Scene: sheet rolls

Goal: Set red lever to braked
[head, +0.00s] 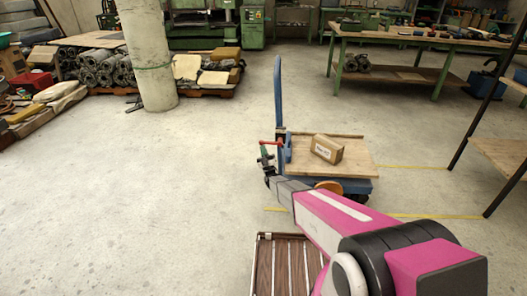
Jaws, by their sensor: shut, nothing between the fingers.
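A red lever (271,143) sits at the handle side of a blue cart (355,184), low on the upright blue handle (278,95). The lever looks roughly level in the head view. My gripper (264,160) is shut and empty at the end of my pink arm, just below the lever in the picture. Whether it touches the lever cannot be told. A small green part shows beside the gripper. The cart's wooden deck (358,155) carries a cardboard box (327,149) with a white label. My arm hides part of the cart's near side.
A slatted brown rack (265,270) lies in front, partly under my arm. A concrete pillar (148,55) stands at the back left. A green workbench (410,40) stands behind the cart, and a dark-legged table (503,152) at the right.

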